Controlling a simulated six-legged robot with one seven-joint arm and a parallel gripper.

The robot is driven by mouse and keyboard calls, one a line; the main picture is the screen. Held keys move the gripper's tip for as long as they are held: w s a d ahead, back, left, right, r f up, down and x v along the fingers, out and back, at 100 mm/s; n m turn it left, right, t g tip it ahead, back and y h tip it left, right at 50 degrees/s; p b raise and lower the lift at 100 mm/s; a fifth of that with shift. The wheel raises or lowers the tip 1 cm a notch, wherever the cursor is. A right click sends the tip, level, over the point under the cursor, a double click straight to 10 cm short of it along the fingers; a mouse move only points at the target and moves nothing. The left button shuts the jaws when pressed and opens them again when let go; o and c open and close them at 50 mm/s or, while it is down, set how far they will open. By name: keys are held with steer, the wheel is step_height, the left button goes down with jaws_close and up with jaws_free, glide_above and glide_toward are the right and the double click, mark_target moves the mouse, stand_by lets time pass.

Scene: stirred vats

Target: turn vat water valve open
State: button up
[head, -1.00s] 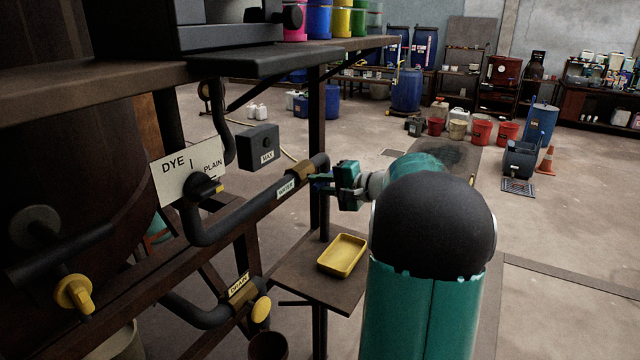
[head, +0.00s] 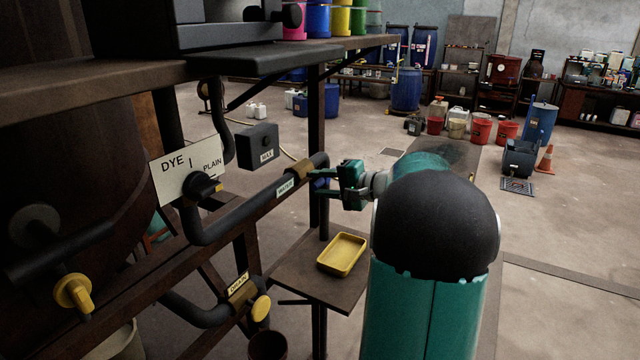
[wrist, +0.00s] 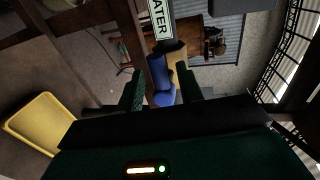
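The water valve shows in the wrist view as a blue handle (wrist: 162,98) beside a brass body (wrist: 181,74), by a white label ending "ATER" (wrist: 162,20). In the head view the brass body (head: 301,171) sits on a dark pipe beside the "WATER" label (head: 285,187), and the blue handle (head: 322,183) shows only as a small patch by my fingers. My gripper (head: 328,183) is at the valve. In the wrist view the fingers of my gripper (wrist: 158,92) stand apart, with the handle between their tips. I cannot tell whether they touch it.
A yellow tray (head: 343,254) lies on a small shelf below the gripper. A dark post (head: 318,130) stands just behind the valve. Open floor lies to the right.

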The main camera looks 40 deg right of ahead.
steer(key=v, duration=1.2)
steer(key=shift+s, duration=0.35)
steer(key=shift+d+r, duration=0.15)
steer(key=a+f+n+g+y, duration=0.1)
steer(key=a+f+n+g, duration=0.2)
steer(key=a, duration=1)
steer(key=a+n+g, duration=0.3)
steer(key=a+g, duration=0.2)
steer(key=a, duration=0.7)
steer(key=s+a+f+n+h, duration=0.3)
steer(key=s+a+n, duration=0.1)
steer(key=a, duration=0.3)
steer(key=s+a+f+n+g+h, duration=0.1)
steer(key=s+a+f+n+h, duration=0.1)
steer(key=s+a, duration=0.4)
steer(key=shift+s+a+f+n+h, duration=0.4)
steer(key=shift+a+n+h, duration=0.2)
steer(key=shift+n, duration=0.4)
